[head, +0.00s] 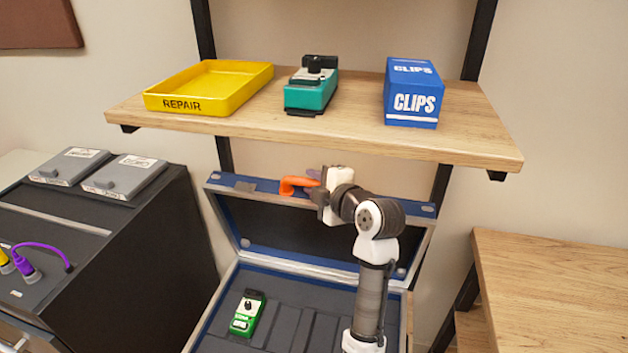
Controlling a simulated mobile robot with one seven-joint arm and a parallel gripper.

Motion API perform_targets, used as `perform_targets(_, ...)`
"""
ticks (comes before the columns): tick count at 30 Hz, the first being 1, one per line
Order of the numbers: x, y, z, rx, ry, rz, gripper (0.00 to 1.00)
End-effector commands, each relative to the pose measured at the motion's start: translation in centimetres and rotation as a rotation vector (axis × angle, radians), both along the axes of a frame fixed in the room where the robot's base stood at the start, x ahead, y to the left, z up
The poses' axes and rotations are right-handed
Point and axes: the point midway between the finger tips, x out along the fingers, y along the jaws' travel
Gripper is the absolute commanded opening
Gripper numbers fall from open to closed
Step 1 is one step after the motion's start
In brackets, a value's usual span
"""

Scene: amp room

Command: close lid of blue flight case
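The blue flight case (285,265) stands open below the shelf. Its lid (300,234) is raised and leans back, with the dark lining facing me. A green pedal (247,314) lies in the case's grey foam at the left. My gripper (303,185) is at the lid's upper edge, beside or in front of an orange part (293,184) that looks like a handle. The fingers are small and partly hidden, so I cannot tell whether they grip it. My arm crosses in front of the right side of the case and hides part of it.
A wooden shelf (470,130) hangs above the lid, bearing a yellow REPAIR tray (208,88), a teal pedal (311,90) and a blue CLIPS box (412,92). A black cabinet (150,235) stands close at left. A wooden table (555,285) is at right.

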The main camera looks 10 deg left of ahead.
Motion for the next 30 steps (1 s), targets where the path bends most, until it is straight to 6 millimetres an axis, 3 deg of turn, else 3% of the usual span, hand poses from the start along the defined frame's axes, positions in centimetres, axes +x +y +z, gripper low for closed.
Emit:
perform_targets(8, 0.08, 0.11, -0.05, 0.000, 0.000, 0.000, 0.27)
perform_targets(14, 0.07, 0.11, -0.04, 0.000, 0.000, 0.000, 0.01)
perform_targets(30, 0.18, 0.09, -0.57, 0.001, -0.026, 0.000, 0.00)
